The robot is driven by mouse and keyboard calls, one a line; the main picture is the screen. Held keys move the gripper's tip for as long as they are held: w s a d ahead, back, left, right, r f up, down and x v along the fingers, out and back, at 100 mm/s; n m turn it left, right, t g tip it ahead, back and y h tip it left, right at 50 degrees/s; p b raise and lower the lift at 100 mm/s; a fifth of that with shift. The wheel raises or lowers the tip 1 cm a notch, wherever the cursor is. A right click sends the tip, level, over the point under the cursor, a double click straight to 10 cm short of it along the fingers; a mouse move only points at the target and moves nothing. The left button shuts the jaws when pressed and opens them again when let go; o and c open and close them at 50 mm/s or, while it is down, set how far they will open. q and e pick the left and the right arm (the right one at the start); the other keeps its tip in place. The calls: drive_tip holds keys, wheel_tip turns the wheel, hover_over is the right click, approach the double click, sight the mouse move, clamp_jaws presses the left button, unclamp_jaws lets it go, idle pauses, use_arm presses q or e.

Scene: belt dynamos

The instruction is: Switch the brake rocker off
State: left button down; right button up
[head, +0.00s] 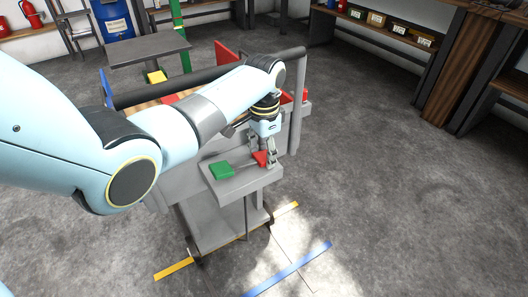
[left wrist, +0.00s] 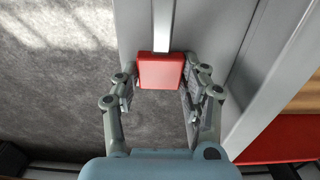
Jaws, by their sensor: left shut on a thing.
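The brake rocker shows in the head view as a grey bar (head: 241,164) with a green pad (head: 221,171) at its left end and a red pad (head: 260,158) at its right end. It sits on a grey shelf on the side of the machine. My left gripper (head: 266,161) points down at the red end. In the left wrist view the red pad (left wrist: 160,70) lies between the fingertips of my left gripper (left wrist: 158,88), which is shut on it. The fingers partly cover the red pad in the head view. My right gripper is not in view.
The grey machine (head: 216,209) stands on the floor under my left arm, with a grey post and rail (head: 297,95) close to the right of the gripper. Yellow (head: 174,269) and blue (head: 287,271) floor strips lie in front. The floor to the right is clear.

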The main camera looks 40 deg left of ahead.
sight(245, 170)
use_arm(q)
drive_tip(key=shift+s+a+r+t+h+p, duration=0.15)
drive_tip(key=shift+r+t+p, duration=0.25)
drive_tip(key=shift+p, duration=0.55)
drive_tip(key=shift+s+d+r+t+h+p, duration=0.1)
drive_tip(key=shift+r+t+h+p, duration=0.25)
drive_tip(key=shift+p, duration=0.6)
drive_tip(key=shift+s+a+r+t+p, duration=0.2)
drive_tip(key=shift+t+p, duration=0.35)
drive_tip(key=shift+p, duration=0.4)
drive_tip(key=shift+d+r+t+h+p, duration=0.15)
drive_tip(key=shift+t+h+p, duration=0.3)
drive_tip(key=shift+t, duration=0.35)
drive_tip(key=c, duration=0.7)
unclamp_jaws()
drive_tip(key=v, duration=1.2)
